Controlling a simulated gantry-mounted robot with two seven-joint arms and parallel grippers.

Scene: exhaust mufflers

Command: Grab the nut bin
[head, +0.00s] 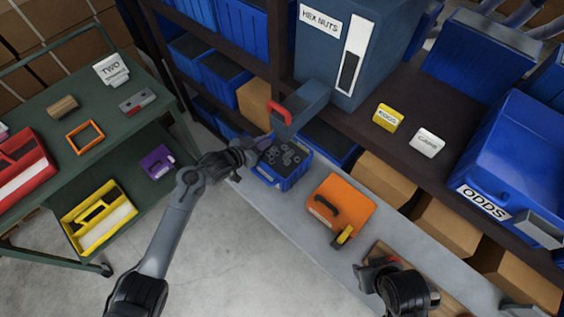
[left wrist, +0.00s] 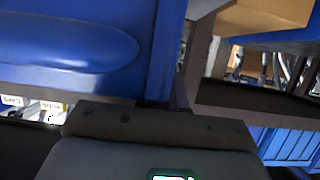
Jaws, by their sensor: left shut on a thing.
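The nut bin (head: 294,178) is a small blue open bin filled with grey nuts. It is on the grey ledge below the hex nuts dispenser (head: 333,50), under its chute. My left gripper (head: 264,144) is shut on the bin's rim at its back left side. The left wrist view shows a large blue wall (left wrist: 80,45) close to the gripper body, probably the bin; the fingertips are hidden there. My right gripper (head: 372,274) is low at the right, over the ledge near a brown board; its fingers are not clear enough to judge.
An orange case (head: 340,205) with a black handle is on the ledge right of the bin. A red lever (head: 280,112) and the chute (head: 301,105) overhang the bin. A green cart (head: 150,110) stands left. The floor between is clear.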

